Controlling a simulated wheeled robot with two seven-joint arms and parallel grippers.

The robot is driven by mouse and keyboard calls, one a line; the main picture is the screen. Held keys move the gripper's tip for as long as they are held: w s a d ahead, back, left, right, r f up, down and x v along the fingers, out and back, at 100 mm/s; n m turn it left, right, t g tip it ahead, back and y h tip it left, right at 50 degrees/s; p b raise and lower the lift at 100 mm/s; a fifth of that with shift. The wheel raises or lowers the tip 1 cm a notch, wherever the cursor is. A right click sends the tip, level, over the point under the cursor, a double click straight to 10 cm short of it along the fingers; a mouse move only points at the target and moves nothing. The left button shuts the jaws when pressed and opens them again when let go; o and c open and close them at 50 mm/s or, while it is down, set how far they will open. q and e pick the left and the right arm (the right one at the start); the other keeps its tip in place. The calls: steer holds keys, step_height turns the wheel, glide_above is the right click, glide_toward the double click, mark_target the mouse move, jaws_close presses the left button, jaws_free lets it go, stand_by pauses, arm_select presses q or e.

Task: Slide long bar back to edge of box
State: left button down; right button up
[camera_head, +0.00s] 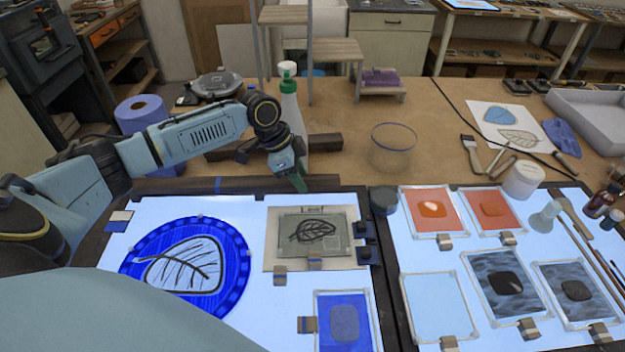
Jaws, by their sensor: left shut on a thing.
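The long bar (255,184) is dark and lies left to right along the back edge of the left light box (90,253), with a blue mark on it left of its middle. My left gripper (299,183) points down at the bar's right part, with its fingertips shut on it; the exact contact is small and partly hidden. The lit panel in front of the bar holds a blue round glass piece (235,262) with a leaf drawing and a framed leaf card (268,240). My right gripper does not show.
A green-capped spray bottle (289,105) stands close behind my left gripper. A dark block (325,142) lies behind the box. A clear glass jar (391,150) stands to the right. A blue roll (141,112) stands left, near my arm. The right light panel holds several framed glass samples.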

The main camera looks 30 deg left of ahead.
arm_select(q)
steer(key=shift+w+a+r, duration=0.1)
steer(key=shift+w+r, duration=0.05)
steer(key=c, duration=1.2)
jaws_free()
steer(key=shift+a, duration=0.1)
steer(key=shift+c, duration=0.2)
steer(key=o, duration=0.3)
steer(key=shift+w, duration=0.1)
steer(key=v, duration=1.3)
steer(key=shift+s, duration=0.25)
